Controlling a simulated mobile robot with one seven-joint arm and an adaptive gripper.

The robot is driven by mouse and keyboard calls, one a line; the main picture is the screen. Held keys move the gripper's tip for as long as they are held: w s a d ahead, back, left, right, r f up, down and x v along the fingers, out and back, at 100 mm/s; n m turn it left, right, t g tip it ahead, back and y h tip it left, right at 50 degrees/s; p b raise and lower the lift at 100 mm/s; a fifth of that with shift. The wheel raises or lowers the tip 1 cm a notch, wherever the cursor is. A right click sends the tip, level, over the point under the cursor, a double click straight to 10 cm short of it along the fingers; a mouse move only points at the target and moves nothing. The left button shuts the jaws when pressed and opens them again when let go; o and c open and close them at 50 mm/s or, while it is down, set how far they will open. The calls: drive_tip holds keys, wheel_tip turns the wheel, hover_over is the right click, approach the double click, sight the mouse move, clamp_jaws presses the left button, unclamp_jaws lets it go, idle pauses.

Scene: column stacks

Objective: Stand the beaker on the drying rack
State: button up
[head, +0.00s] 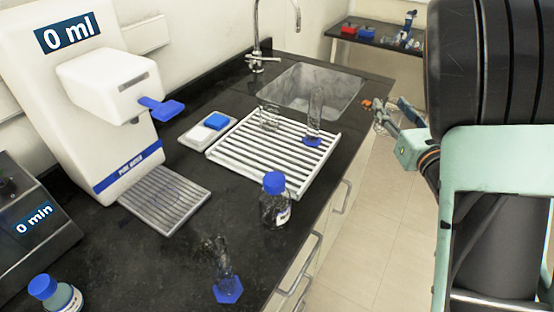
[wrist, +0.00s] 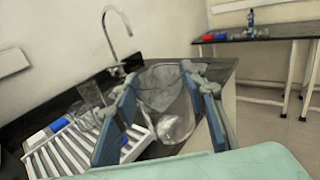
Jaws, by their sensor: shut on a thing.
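My gripper (head: 385,115) is at the right of the counter, past the front edge near the sink, to the right of the drying rack. In the wrist view my gripper (wrist: 160,78) has its blue-padded fingers shut on a clear glass vessel, which I take for the beaker (wrist: 175,125). Its outline is faint against the counter and sink behind it, and I cannot make it out in the head view. The white slatted drying rack (head: 232,152) lies on the counter. A clear glass vessel (head: 269,116) and a blue-footed cylinder (head: 314,118) stand on it.
A blue-capped bottle (head: 275,205) stands by the rack's near corner, and another blue-footed cylinder (head: 228,280) nearer. The water dispenser (head: 90,100) is at left. Behind the rack are the sink (head: 315,87) and faucet (head: 258,45). The rack's near-middle slats look clear.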

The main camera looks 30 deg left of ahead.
drive_tip(key=s+a+n+g+y+b, duration=0.2)
drive_tip(key=s+a+y+b, duration=0.1)
drive_tip(key=a, duration=0.1)
drive_tip(key=n+g+y+b, duration=0.3)
drive_tip(key=n+g+b, duration=0.1)
drive_tip(key=g+b, duration=0.15)
hover_over(282, 166)
drive_tip(key=shift+t, duration=0.35)
wheel_tip(282, 166, down, 10)
drive_tip(key=shift+r+b, duration=0.15)
drive_tip(key=shift+b, duration=0.25)
drive_tip(key=shift+f, duration=0.4)
drive_tip(key=shift+f, duration=0.15)
drive_tip(key=o, duration=1.3)
drive_tip(key=shift+c, duration=0.2)
